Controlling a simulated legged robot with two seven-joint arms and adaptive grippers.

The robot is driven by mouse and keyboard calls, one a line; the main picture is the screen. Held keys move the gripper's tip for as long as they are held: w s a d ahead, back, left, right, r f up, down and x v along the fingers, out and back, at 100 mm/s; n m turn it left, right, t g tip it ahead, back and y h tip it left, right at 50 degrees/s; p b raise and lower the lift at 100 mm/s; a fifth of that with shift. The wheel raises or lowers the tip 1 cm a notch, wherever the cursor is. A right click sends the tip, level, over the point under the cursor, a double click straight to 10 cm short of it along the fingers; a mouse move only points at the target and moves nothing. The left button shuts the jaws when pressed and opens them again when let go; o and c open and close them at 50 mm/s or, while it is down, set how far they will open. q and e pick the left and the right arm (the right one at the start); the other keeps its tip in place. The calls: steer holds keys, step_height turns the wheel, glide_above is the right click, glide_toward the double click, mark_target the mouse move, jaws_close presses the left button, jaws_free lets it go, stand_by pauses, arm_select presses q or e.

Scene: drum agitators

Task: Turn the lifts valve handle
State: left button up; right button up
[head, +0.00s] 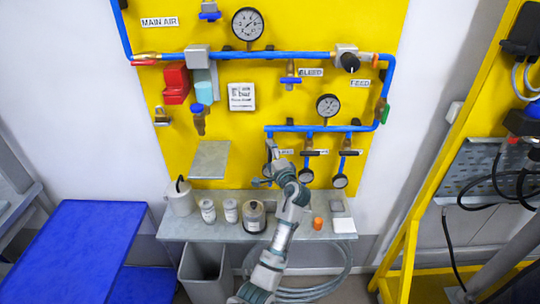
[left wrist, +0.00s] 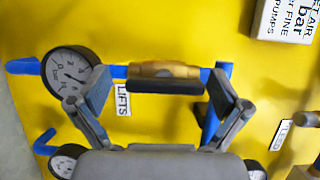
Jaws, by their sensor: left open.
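The lifts valve handle (left wrist: 165,86) is a dark bar with a brass-coloured body above it, on a blue pipe, in the left wrist view. The LIFTS label (left wrist: 124,99) is just below and left of it. My left gripper (left wrist: 162,88) is open, one finger on each side of the handle with gaps to both; whether it is at the handle's depth is unclear. In the head view my left gripper (head: 269,172) is at the yellow panel, at the left end of the lower pipe, and mostly hides the lifts valve. My right gripper is not in view.
A gauge (left wrist: 68,72) is close to the left finger. Neighbouring valves (head: 312,152) and small gauges are to the right in the head view. Below is a grey shelf (head: 185,228) with cans and a jar (head: 254,216). A blue table (head: 75,245) stands at left.

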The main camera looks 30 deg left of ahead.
arm_select(q)
steer(key=v, duration=1.2)
steer(key=shift+f, duration=0.1)
